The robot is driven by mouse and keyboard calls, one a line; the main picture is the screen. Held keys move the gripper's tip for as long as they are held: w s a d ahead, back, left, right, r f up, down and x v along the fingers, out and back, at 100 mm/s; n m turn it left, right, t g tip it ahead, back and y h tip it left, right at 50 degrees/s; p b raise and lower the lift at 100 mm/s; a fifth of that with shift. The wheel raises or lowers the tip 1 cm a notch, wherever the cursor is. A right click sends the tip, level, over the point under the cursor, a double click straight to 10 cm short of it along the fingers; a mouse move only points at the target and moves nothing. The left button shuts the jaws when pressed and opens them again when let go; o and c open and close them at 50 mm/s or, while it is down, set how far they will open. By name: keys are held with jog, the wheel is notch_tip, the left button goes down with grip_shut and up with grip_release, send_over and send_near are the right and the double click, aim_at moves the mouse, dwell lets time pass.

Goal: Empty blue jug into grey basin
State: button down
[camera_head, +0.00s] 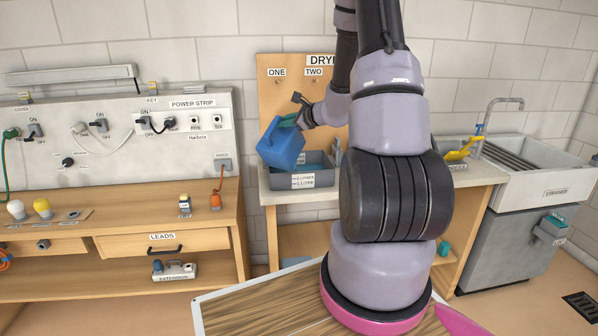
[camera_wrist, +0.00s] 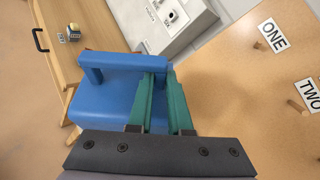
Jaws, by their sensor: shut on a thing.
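The blue jug (camera_head: 282,146) is tilted in the air above the grey basin (camera_head: 322,178) in the head view. In the wrist view the jug (camera_wrist: 104,98) fills the middle left, with its handle between the green fingers. My gripper (camera_head: 290,120) is shut on the jug; its fingers also show in the wrist view (camera_wrist: 162,95). The basin stands on the wooden counter, carries a label on its front and shows bluish contents inside. Part of it is hidden behind the jug. I cannot see whether liquid is leaving the jug.
A board marked ONE and TWO (camera_head: 275,95) stands behind the basin. A power-strip panel (camera_head: 200,150) and drawer bench are at left. A sink with a tap (camera_head: 545,185) and a yellow thing (camera_head: 459,152) are at right. My arm blocks the middle.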

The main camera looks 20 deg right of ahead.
jog(key=shift+w+d+m+p, duration=0.4)
jog(key=shift+d+m+p, duration=0.15)
jog(key=shift+p, duration=0.25)
dwell(1.6)
jog(key=shift+w+d+f+m+g+y+p, duration=0.2)
jog(key=shift+w+d+f+m+g+p, duration=0.1)
jog(key=shift+d+f, duration=0.15)
jog(key=shift+w+d+f+m+g+y+p, duration=0.25)
jog(key=shift+d+f, duration=0.1)
jog(key=shift+f, duration=0.1)
dwell(1.8)
jog(key=shift+w+d+f+m+g+y, duration=0.2)
jog(key=shift+w+d+m, duration=0.1)
jog(key=shift+w+d, duration=0.35)
jog(key=shift+w+d+f+m+g+y, duration=0.15)
jog(key=shift+w+d+m, duration=0.2)
jog(key=shift+d, duration=0.5)
dwell(1.0)
jog(key=shift+w+d, duration=0.15)
